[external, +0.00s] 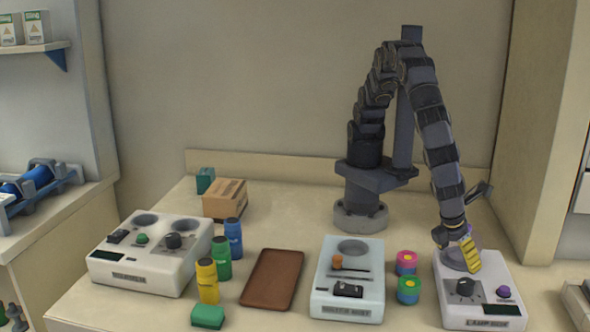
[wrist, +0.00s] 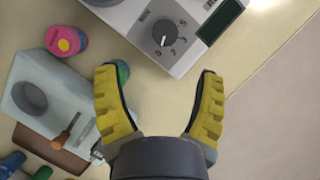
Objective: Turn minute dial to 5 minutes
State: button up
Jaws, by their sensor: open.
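The right-hand white box, with a label that seems to start with "LAMP", carries a dark round dial (external: 465,287). In the wrist view the dial (wrist: 165,32) has printed numerals around it, and its white pointer mark seems to face the lower numeral, which looks like 0. My gripper (external: 470,258) is over the back part of this box, behind the dial in the external view. In the wrist view my gripper (wrist: 157,74) has its yellow fingers spread wide with nothing between them. The dial lies beyond the fingertips, apart from them.
Pink and green round containers (external: 407,262) stand left of the box. Further left are a middle device (external: 322,300), a brown tray (external: 262,302), several bottles and a warmer box (external: 120,262) with another dial.

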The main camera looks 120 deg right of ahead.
aim_at(456, 275)
jog(key=shift+s+a+f, duration=0.55)
jog(key=shift+s+f, duration=0.1)
jog(key=shift+f, duration=0.05)
jog(key=x, duration=0.7)
jog(key=shift+f, duration=0.15)
jog(key=c, duration=1.1)
